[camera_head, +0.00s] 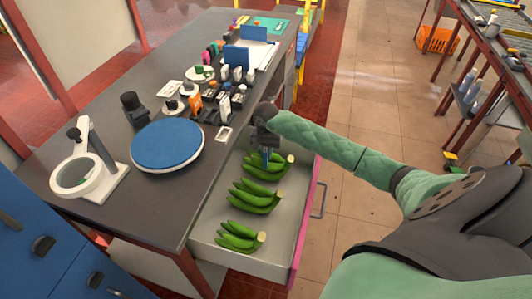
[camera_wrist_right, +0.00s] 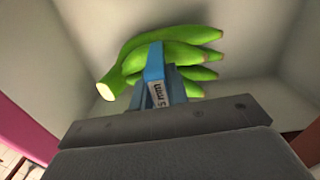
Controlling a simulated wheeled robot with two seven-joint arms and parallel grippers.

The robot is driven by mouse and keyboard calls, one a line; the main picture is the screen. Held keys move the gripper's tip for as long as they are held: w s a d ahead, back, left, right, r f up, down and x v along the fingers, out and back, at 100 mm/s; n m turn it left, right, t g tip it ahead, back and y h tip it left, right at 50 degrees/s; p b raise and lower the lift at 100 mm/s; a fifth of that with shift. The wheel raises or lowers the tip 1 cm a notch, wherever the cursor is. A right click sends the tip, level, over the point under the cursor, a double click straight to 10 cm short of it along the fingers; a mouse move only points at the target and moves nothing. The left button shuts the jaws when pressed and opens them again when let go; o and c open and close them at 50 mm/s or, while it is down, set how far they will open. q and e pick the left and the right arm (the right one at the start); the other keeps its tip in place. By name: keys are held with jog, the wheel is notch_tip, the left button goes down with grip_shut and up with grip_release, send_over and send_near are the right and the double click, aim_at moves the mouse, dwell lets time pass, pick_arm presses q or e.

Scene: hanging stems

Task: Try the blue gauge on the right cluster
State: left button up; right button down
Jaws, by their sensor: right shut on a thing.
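Three green banana clusters lie in a row in an open drawer: a far one at the right of the row (camera_head: 274,176), a middle one (camera_head: 254,197) and a near one (camera_head: 239,238). My right gripper (camera_head: 265,148) is over the far cluster and shut on the blue gauge (camera_head: 267,157). In the right wrist view the blue gauge (camera_wrist_right: 153,65) stands up from the jaws with a white printed label, in front of the green fruit (camera_wrist_right: 170,45). Its tip overlaps the fruit; I cannot tell whether they touch. My left gripper is not in view.
The drawer (camera_head: 208,250) has pale walls and a pink front (camera_head: 305,225) with a handle. The dark worktop (camera_head: 95,130) carries a round blue-topped disc (camera_head: 167,145), a white ring stand (camera_head: 80,180) and several small tools. Tiled floor lies right of the drawer.

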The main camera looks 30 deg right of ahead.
jog(key=shift+f+b, duration=0.35)
jog(key=shift+f, duration=0.05)
jog(key=shift+r+b, duration=0.15)
jog(key=shift+b, duration=0.15)
dwell(0.9)
jog(key=shift+f, duration=0.2)
dwell(0.4)
jog(key=shift+r+b, duration=0.2)
jog(key=shift+b, duration=0.3)
dwell(0.7)
jog(key=shift+f, duration=0.2)
dwell(0.3)
jog(key=shift+r+b, duration=0.15)
jog(key=shift+b, duration=0.4)
dwell(0.4)
jog(key=shift+f, duration=0.25)
dwell(0.5)
jog(key=shift+s+r, duration=0.1)
dwell(0.5)
jog(key=shift+r+p, duration=0.75)
jog(key=shift+r, duration=3.45)
